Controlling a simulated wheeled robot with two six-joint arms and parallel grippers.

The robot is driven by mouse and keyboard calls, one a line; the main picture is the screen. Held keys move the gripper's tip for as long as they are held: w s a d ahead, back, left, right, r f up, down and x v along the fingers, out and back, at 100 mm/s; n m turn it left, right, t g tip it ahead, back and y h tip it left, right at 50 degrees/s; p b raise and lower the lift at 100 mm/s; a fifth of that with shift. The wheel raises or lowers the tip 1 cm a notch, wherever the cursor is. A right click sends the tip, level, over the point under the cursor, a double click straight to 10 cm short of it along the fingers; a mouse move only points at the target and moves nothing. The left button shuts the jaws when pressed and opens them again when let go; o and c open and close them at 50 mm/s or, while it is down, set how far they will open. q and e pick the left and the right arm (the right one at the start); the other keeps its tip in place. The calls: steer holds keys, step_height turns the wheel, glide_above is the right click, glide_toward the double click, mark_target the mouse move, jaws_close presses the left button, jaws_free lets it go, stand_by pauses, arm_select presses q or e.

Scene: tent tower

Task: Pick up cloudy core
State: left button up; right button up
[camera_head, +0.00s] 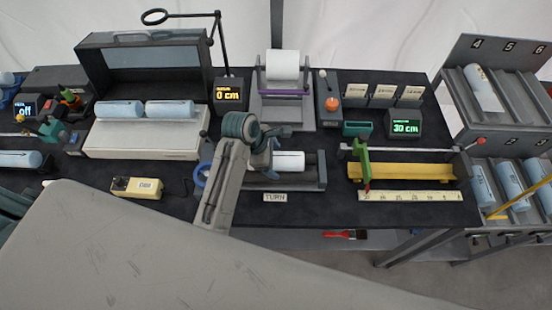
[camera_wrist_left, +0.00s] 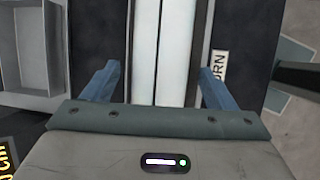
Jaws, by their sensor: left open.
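My left gripper (camera_head: 268,155) is open above the cradle marked TURN (camera_head: 309,184), close to a short white core (camera_head: 290,162) lying in it. In the left wrist view the open blue fingers (camera_wrist_left: 160,88) stand on either side of a long pale cylinder (camera_wrist_left: 145,45) with a dark line along it. A gap shows between the fingers and the cylinder, and I cannot tell their height difference. Two pale blue cores (camera_head: 119,110) lie on the white light box (camera_head: 140,145). I cannot tell from looks which core is cloudy. My right gripper is not in view.
A paper roll stand (camera_head: 284,112) is behind the cradle. A yellow trough (camera_head: 415,172) and ruler (camera_head: 410,196) lie to the right. A numbered rack (camera_head: 455,95) holds more cores. A lamp arm (camera_head: 218,40) rises behind. A yellow box (camera_head: 137,187) lies at the front left.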

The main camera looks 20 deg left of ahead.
arm_select(q)
steer(key=c, duration=1.5)
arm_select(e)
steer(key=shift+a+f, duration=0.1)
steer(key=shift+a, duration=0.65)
arm_select(q)
steer(key=shift+r, duration=0.1)
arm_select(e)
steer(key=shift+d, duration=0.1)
